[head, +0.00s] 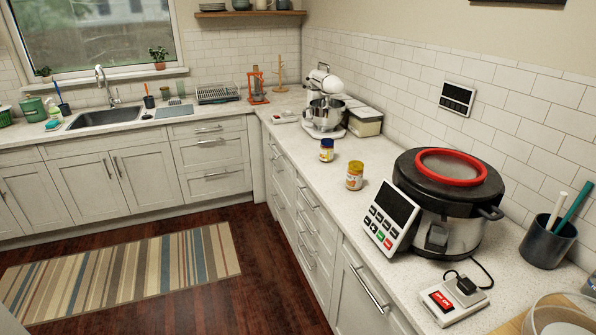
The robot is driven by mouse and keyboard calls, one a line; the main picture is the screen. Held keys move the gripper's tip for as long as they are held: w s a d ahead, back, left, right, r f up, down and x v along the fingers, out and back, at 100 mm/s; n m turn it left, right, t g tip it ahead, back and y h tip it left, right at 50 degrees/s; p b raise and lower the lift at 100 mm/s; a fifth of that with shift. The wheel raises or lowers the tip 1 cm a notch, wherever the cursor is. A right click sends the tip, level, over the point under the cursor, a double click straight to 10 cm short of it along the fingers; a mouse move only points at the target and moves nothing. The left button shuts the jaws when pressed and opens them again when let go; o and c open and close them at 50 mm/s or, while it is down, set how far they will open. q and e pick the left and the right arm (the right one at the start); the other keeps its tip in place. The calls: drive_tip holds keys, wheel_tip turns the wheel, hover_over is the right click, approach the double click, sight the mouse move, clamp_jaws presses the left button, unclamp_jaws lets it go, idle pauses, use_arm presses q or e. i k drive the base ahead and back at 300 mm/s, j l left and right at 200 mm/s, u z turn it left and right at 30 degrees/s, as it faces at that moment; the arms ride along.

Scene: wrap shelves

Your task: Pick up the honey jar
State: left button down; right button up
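Two small jars stand upright on the right-hand counter (318,188). The nearer one has a yellow lid, an amber body and a pale label, and looks like the honey jar (355,176). The other jar (327,150), a little farther back and left, has a dark blue lid and a yellow label. The labels are too small to read. The two jars stand apart, with bare counter around them. Neither of my grippers is in view.
Right of the jars stand a tilted keypad screen (391,214) and a black cooker with a red ring (449,195). Behind them are a stand mixer (324,104) and a lidded box (365,122). A striped rug (120,270) lies on the clear floor.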

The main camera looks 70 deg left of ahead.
sight(354, 181)
drive_tip(key=u, duration=1.85)
drive_tip(key=z, duration=0.3)
drive_tip(key=i+j+z, duration=0.15)
drive_tip(key=z, duration=0.35)
drive_tip(key=j+z, duration=0.3)
drive_tip(key=z, duration=0.15)
drive_tip(key=i+j+z, duration=0.1)
drive_tip(key=j+z, duration=0.2)
drive_tip(key=z, duration=0.2)
